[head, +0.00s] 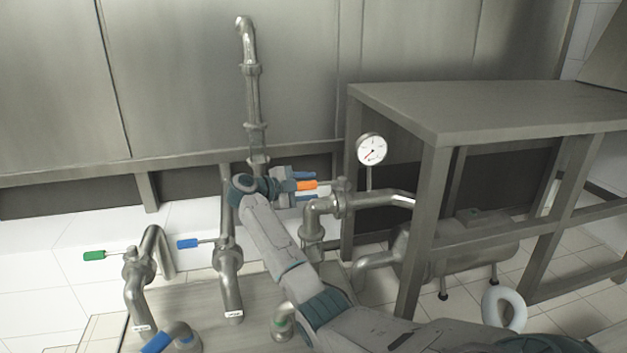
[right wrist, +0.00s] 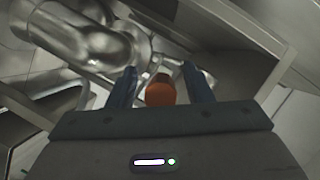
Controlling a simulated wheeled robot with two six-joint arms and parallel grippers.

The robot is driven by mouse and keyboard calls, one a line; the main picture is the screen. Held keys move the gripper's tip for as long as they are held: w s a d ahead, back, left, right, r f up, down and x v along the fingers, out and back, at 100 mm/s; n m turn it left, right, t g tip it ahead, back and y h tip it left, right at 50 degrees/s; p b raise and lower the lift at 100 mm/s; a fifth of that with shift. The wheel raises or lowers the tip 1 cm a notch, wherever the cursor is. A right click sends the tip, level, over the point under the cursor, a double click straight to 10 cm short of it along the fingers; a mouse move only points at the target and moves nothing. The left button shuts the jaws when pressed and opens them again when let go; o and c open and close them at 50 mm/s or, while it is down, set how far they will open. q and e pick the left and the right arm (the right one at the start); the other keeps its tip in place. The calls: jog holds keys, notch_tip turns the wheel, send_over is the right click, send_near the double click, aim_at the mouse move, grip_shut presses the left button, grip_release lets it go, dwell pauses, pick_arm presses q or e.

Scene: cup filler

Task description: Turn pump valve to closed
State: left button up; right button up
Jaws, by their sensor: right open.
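The orange valve handle (head: 306,185) sits beside the pipe elbow near the middle of the head view. It also shows as an orange rounded end (right wrist: 160,92) in the right wrist view. My right gripper (head: 305,186) is open, with one blue finger on each side of the orange handle. In the right wrist view the handle lies between the two fingers (right wrist: 158,88), with gaps visible beside it. My left gripper is not in view.
A green-handled valve (head: 94,256) and a blue-handled valve (head: 187,244) stand to the left. A pressure gauge (head: 371,149) rises right of the gripper. A metal table (head: 500,105) stands at right, with a tank-like pump (head: 465,245) beneath it.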

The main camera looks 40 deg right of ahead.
jog(key=shift+s+d, duration=0.15)
jog(key=shift+d, duration=0.55)
jog(key=shift+s+a, duration=0.1)
jog(key=shift+a, duration=0.05)
jog(key=shift+d+f, duration=0.15)
jog(key=shift+d, duration=0.05)
jog(key=c, duration=0.4)
grip_shut()
